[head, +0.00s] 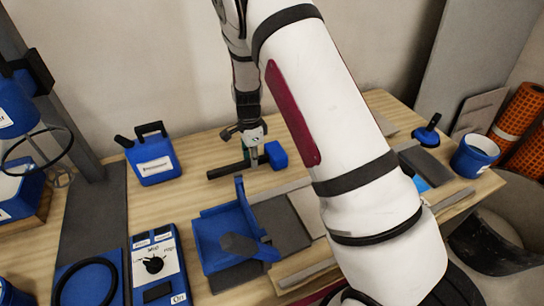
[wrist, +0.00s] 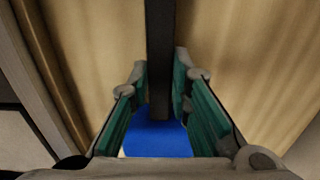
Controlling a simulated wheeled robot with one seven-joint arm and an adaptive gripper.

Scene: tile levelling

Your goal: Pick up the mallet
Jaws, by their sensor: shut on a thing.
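The mallet has a blue head (head: 276,155) and a dark straight handle (head: 226,171). It lies level at the back middle of the wooden table, on it or just above; I cannot tell which. My gripper (head: 253,160) points down at it and is shut on the handle close to the head. In the wrist view the handle (wrist: 160,50) runs between the green finger pads, and the blue head (wrist: 158,140) shows below, partly hidden by the gripper body.
A blue jug (head: 155,168) stands left of the mallet. A blue tool (head: 222,230) lies in front of it, and a switch box (head: 157,265) is at front left. A blue bucket (head: 474,157) and a handled float (head: 427,132) are at right. My arm hides the table's middle right.

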